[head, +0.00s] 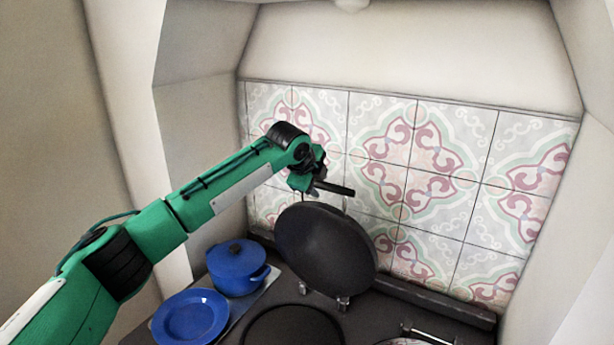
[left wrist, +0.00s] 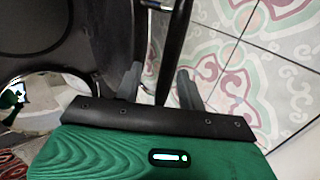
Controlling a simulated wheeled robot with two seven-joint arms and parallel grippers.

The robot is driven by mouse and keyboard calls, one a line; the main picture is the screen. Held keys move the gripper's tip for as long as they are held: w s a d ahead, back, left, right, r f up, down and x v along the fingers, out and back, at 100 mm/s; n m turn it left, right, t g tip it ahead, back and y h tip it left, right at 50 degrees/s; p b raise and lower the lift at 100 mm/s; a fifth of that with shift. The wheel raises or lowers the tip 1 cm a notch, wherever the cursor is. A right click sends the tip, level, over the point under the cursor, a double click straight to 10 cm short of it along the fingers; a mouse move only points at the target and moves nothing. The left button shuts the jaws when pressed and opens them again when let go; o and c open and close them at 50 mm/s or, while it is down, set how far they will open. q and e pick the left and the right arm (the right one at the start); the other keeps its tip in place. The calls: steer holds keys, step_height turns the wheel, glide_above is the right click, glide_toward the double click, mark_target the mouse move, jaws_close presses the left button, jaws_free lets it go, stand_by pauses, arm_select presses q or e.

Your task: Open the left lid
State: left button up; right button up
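The left lid (head: 325,250) is a dark round disc standing raised, close to upright, on small metal hinges at the back of the stove top. My left gripper (head: 312,185) is at this handle, behind and above the lid. In the left wrist view the handle (left wrist: 172,55) runs between my two spread fingers, with gaps visible beside it. Whether a finger touches it is unclear. My right gripper is out of view.
A dark round hotplate (head: 292,326) lies in front of the raised lid. A blue pot (head: 236,272) and a blue plate (head: 190,317) stand to its left. A metal handle (head: 428,335) shows at the bottom right. The tiled wall (head: 400,165) is close behind.

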arm_select(q)
steer(key=b+v, duration=0.3)
steer(key=v, duration=0.6)
steer(key=shift+s, duration=0.15)
